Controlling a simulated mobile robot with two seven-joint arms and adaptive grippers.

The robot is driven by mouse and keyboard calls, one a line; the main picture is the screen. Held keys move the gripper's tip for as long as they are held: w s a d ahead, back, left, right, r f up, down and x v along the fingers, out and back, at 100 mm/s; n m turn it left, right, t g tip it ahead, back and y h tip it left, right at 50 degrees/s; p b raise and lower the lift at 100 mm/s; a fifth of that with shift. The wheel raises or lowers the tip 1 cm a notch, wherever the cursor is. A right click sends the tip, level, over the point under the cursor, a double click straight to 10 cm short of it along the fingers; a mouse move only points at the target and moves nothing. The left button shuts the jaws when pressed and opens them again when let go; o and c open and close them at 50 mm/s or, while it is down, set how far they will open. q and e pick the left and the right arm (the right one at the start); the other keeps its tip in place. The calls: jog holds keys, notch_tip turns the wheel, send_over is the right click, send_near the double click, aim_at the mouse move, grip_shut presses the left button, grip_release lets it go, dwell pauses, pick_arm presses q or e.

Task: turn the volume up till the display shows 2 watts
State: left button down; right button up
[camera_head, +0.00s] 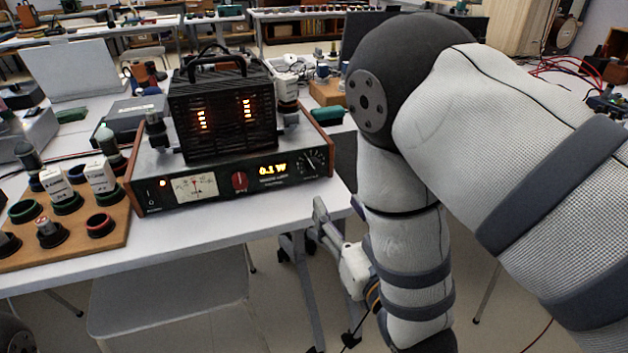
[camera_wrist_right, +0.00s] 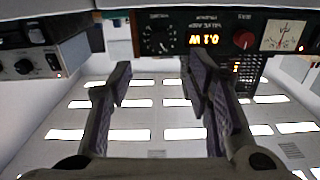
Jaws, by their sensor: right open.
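The amplifier (camera_head: 235,193) stands on the white table, a black caged unit (camera_head: 222,110) on top. Its lit display (camera_head: 272,169) reads 0.1 W. Left of the display are a red knob (camera_head: 239,181) and a needle meter (camera_head: 194,187); right of it is a black dial with pale scale marks (camera_head: 313,160). The right wrist view shows the front upside down, with the display (camera_wrist_right: 203,39), black dial (camera_wrist_right: 158,39) and red knob (camera_wrist_right: 243,39). My right gripper (camera_wrist_right: 160,78) is open and empty, below the dial in that picture and apart from it. It also shows partly beside the table edge (camera_head: 325,222). My left gripper is out of view.
A wooden board (camera_head: 110,243) with several tubes and sockets lies left of the amplifier. A grey device with a knob (camera_wrist_right: 22,66) shows at the right wrist view's left edge. A grey stool (camera_head: 170,293) stands in front of the table. My right arm covers much of the right side.

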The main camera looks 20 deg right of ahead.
aim_at(315, 169)
jog(key=w, duration=1.1)
jog(key=shift+w+a+r, duration=0.1)
jog(key=shift+w+a, duration=0.1)
grip_shut()
